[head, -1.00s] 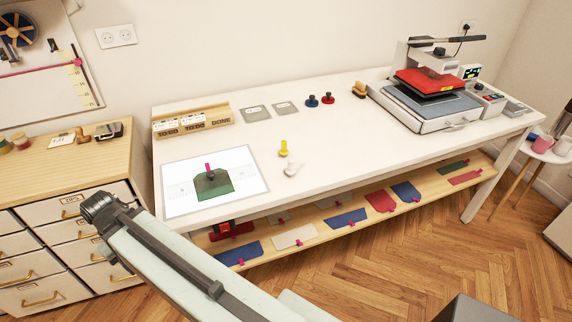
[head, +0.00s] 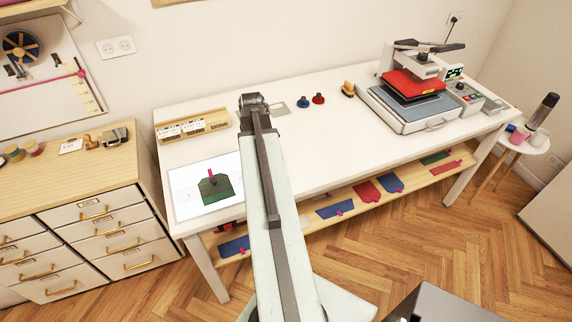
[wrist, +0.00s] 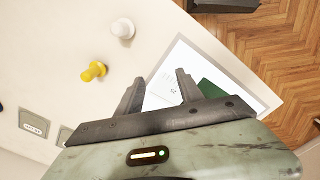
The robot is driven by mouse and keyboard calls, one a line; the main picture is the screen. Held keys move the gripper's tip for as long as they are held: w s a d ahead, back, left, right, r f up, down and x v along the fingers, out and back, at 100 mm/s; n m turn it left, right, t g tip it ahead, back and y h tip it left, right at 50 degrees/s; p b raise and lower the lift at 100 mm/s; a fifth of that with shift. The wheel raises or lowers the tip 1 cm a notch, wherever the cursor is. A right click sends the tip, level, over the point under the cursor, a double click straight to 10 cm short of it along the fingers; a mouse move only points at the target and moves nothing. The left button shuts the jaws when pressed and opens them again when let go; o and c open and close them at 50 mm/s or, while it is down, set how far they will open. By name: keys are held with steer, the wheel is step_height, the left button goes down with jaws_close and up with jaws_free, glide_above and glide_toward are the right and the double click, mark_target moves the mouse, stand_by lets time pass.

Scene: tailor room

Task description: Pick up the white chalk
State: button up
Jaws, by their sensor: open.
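The white chalk (wrist: 122,28) is a small white piece on the white table, at the top of the wrist view. A yellow piece (wrist: 93,71) of similar shape stands just below and left of it there. My gripper (wrist: 157,80) is open and empty, its two fingers spread above the table. The chalk is beyond the fingertips and left of centre, apart from them. In the head view my arm reaches across the table with the wrist end (head: 252,101) over its rear part, and both pieces are hidden behind the arm.
A white sheet with a green pocket piece (head: 217,192) lies at the table's left. A wooden card holder (head: 192,127), a blue stamp (head: 303,102) and a red stamp (head: 318,98) sit along the back. A heat press (head: 415,85) fills the right end. The middle right of the table is clear.

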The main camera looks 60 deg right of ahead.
steer(key=s+d, duration=0.2)
steer(key=s+d+r, duration=0.1)
steer(key=s+d, duration=0.1)
steer(key=s, duration=0.1)
steer(key=s+d, duration=0.2)
steer(key=shift+s+d+r+p, duration=0.2)
steer(key=shift+s+r+p, duration=0.05)
steer(key=shift+p, duration=0.1)
step_height(320, 180, down, 8)
steer(key=b, duration=0.8)
steer(key=shift+w+a+f, duration=0.1)
steer(key=shift+w, duration=0.05)
steer(key=shift+r, duration=0.2)
jaws_close()
